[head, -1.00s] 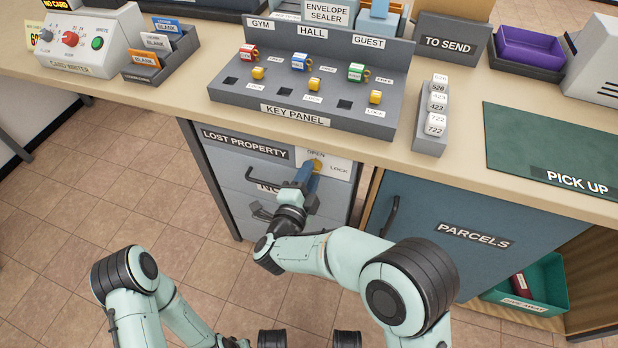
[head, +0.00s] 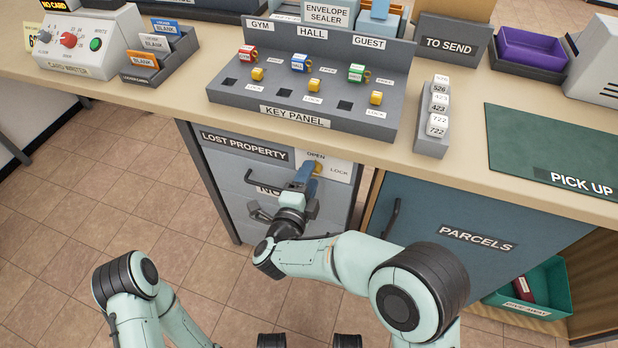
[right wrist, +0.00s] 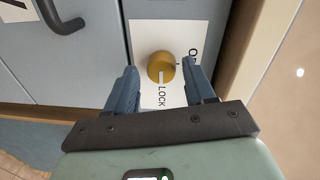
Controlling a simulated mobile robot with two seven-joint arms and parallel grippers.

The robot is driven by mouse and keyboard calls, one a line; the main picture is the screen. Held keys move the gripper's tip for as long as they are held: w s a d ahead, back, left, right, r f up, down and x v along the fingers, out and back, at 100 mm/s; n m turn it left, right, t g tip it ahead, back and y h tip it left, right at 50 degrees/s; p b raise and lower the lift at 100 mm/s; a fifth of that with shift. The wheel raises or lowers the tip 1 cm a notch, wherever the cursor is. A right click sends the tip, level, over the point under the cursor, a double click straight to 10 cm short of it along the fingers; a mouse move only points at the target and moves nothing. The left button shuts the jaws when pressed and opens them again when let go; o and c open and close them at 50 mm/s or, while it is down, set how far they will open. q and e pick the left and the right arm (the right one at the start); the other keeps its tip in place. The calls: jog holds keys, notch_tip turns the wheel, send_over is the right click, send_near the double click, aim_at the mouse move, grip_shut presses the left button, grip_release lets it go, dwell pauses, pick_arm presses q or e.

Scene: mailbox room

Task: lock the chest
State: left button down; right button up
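The grey chest marked LOST PROPERTY (head: 235,190) stands under the counter. Its brass knob (head: 318,168) sits on a white plate with the words OPEN and LOCK. In the right wrist view the knob (right wrist: 161,66) shows a pale line on its face pointing toward the word LOCK. My right gripper (right wrist: 161,82) is open, one blue finger on each side of the knob, with visible gaps to it. In the head view the right gripper (head: 306,176) is at the knob and partly covers the plate. My left arm shows at lower left, but its gripper is not in view.
The counter edge overhangs the chest, with the key panel (head: 300,118) above it. The blue PARCELS door (head: 470,225) with a dark handle is to the right. A green bin (head: 545,295) is at lower right. The tiled floor at left is clear.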

dwell(0.3)
pick_arm(q)
jog(key=w+r+t+p, duration=0.2)
jog(key=w+r, duration=0.1)
jog(key=w, duration=0.2)
jog(key=shift+w+d+r+p, duration=0.2)
jog(key=shift+d+p, duration=0.15)
jog(key=shift+p, duration=0.05)
pick_arm(e)
jog(key=f+v, duration=0.1)
jog(key=v, duration=1.2)
jog(key=shift+s+r, duration=0.25)
jog(key=shift+r, duration=0.3)
